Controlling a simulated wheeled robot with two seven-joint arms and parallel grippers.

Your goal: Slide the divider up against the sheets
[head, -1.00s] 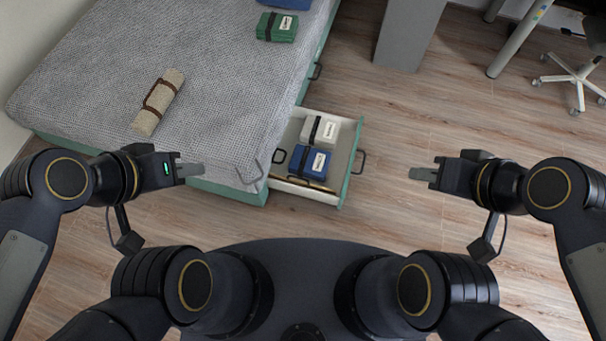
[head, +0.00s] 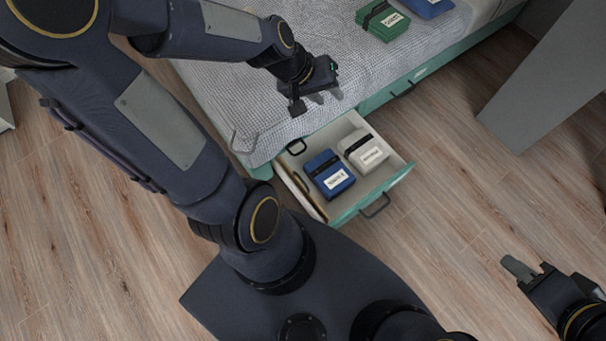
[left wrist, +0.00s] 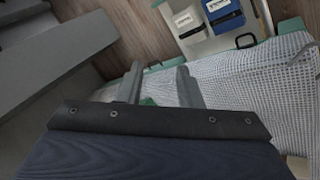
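The open drawer (head: 386,183) holds a blue bundle (head: 323,165) and an off-white bundle (head: 358,143), side by side, each with a dark strap and a label too small to read surely. A thin brown board (head: 303,188), apparently the divider, runs along the left side, apart from the blue bundle. Both bundles show in the left wrist view, blue (left wrist: 228,21) and off-white (left wrist: 186,20). My left gripper (head: 326,97) is open and empty over the bed edge, behind the drawer. My right gripper (head: 520,268) is over the floor at lower right; its finger gap is unclear.
The bed (head: 225,80) carries a green bundle (head: 384,22) and another blue bundle (head: 428,5). A dark loop handle (head: 297,146) stands at the drawer's back left; the front handle (head: 376,206) faces the floor. A grey panel (head: 530,90) stands at right. Floor between is clear.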

